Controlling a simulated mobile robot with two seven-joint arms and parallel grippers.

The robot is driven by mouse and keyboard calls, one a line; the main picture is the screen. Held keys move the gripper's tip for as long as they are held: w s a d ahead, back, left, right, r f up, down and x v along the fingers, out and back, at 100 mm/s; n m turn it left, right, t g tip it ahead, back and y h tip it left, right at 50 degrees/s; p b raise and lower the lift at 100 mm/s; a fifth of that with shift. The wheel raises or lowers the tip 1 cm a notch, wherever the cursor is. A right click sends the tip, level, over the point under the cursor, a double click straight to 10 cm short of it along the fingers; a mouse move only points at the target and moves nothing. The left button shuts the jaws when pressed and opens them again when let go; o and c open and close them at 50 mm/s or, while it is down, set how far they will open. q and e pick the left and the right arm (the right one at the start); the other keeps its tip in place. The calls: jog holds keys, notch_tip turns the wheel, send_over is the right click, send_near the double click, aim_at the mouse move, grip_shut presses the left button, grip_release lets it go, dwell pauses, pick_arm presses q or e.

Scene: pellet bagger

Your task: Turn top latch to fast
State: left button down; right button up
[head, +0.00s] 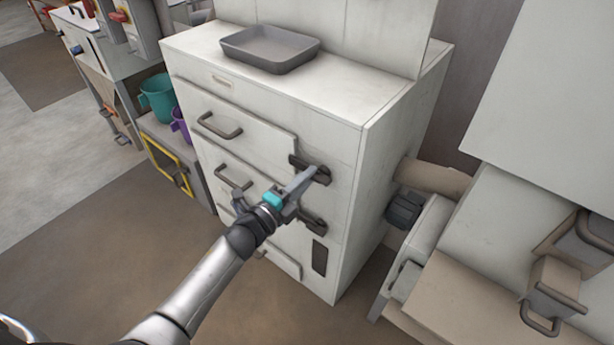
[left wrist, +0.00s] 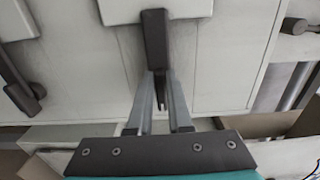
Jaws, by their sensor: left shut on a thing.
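The top latch (head: 311,169) is a dark handle on the front of the white cabinet (head: 270,100), at the right edge of the upper drawer front. My left gripper (head: 318,176) is shut on the latch's right end. In the left wrist view the latch (left wrist: 155,38) shows as a dark upright bar, with the fingers (left wrist: 160,85) closed at its near end. A lower latch (head: 313,220) sits below, partly behind my gripper. My right gripper is in neither view.
A grey tray (head: 269,47) lies on the cabinet top. Drawer handles (head: 219,126) stick out from the front at the left. A teal bucket (head: 158,98) stands left of the cabinet. A machine with a beige box (head: 480,300) stands at the right. Brown floor (head: 90,235) is clear at lower left.

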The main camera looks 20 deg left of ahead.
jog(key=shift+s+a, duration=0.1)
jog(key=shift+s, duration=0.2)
pick_arm(q)
jog(key=c, duration=0.8)
grip_release()
jog(key=shift+c, duration=0.2)
